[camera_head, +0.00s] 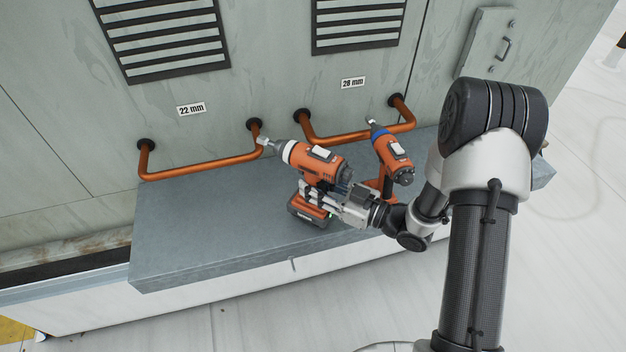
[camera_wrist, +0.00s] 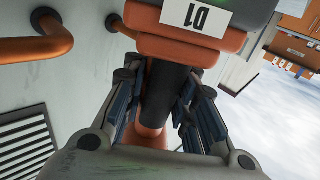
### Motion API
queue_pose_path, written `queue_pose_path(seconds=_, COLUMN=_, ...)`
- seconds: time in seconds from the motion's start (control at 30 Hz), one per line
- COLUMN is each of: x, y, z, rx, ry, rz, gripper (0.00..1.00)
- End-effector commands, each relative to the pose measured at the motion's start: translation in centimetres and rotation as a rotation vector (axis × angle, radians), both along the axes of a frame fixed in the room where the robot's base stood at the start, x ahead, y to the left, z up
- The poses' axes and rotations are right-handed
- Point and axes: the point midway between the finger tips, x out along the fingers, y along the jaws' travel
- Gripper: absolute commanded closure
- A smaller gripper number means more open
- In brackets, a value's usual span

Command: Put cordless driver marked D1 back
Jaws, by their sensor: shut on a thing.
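The cordless driver marked D1 (camera_head: 318,162) is orange and grey with a white ring behind its chuck. It is upright, its chuck pointing left toward the copper pipes, its battery foot over the grey ledge (camera_head: 200,240). I cannot tell whether the foot touches the ledge. My gripper (camera_head: 322,196) is shut on its handle. In the wrist view my gripper's fingers (camera_wrist: 165,108) stand on both sides of the dark handle, and the D1 label (camera_wrist: 197,15) shows upside down on the foot. A second orange driver (camera_head: 391,156) with a blue ring stands on the ledge just right.
Two bent copper pipes come out of the cooler wall behind the ledge, under labels "22 mm" (camera_head: 191,109) and "28 mm" (camera_head: 353,83). Louvred vents are above. The ledge's left part is clear. An orange box (camera_wrist: 298,17) shows far off in the wrist view.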

Motion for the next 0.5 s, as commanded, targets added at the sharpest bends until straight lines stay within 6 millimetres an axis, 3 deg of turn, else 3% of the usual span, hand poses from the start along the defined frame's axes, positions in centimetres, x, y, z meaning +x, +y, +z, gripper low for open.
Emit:
queue_pose_path(seconds=0.2, x=0.0, y=0.0, z=-2.6, rx=0.004, ry=-0.003, rz=0.000, gripper=1.00)
queue_pose_path(seconds=0.5, x=0.1, y=0.0, z=-2.6, rx=0.003, ry=-0.004, rz=0.000, gripper=1.00)
